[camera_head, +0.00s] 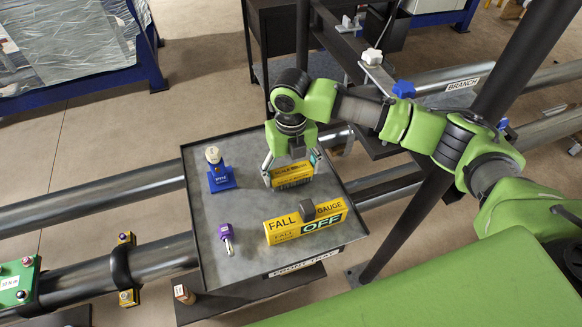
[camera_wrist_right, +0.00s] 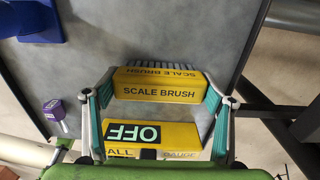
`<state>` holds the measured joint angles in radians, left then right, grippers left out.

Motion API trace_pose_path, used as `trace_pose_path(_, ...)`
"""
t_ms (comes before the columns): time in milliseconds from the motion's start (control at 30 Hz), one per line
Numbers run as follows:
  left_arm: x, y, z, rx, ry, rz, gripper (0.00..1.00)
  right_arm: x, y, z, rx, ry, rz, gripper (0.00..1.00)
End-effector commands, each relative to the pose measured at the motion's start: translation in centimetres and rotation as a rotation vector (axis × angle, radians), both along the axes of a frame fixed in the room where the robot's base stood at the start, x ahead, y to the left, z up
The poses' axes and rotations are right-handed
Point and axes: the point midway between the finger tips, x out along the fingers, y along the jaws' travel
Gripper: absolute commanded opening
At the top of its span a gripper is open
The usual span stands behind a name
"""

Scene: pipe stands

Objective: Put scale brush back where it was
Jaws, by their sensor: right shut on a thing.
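The scale brush (camera_head: 292,174) is a yellow block with black lettering. In the head view it is at the back right part of the front tray (camera_head: 262,262). My right gripper (camera_head: 291,173) is around it from above, a finger at each end. In the right wrist view the scale brush (camera_wrist_right: 157,88) sits between the two fingers of my right gripper (camera_wrist_right: 158,100), with its label readable and grey bristles behind it. I cannot tell whether its underside touches the tray. My left gripper is not in view.
The tray's middle is bare. Large pipes (camera_head: 95,199) run behind it, and a dark post (camera_head: 405,226) stands right.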

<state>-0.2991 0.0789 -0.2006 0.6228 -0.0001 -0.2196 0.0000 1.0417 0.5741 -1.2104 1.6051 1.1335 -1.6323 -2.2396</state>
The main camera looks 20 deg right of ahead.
Motion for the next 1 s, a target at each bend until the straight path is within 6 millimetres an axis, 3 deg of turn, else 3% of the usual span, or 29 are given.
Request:
trace_pose_path(767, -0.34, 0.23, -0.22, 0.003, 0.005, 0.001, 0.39, -0.02, 0.05, -0.54, 0.001, 0.000, 0.000, 0.43)
trace_pose_path(800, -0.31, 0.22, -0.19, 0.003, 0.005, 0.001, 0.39, 0.00, 0.05, -0.48, 0.001, 0.000, 0.000, 0.80)
trace_pose_path(1000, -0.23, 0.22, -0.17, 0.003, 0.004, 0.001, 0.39, -0.01, 0.04, -0.48, 0.001, 0.000, 0.000, 0.80)
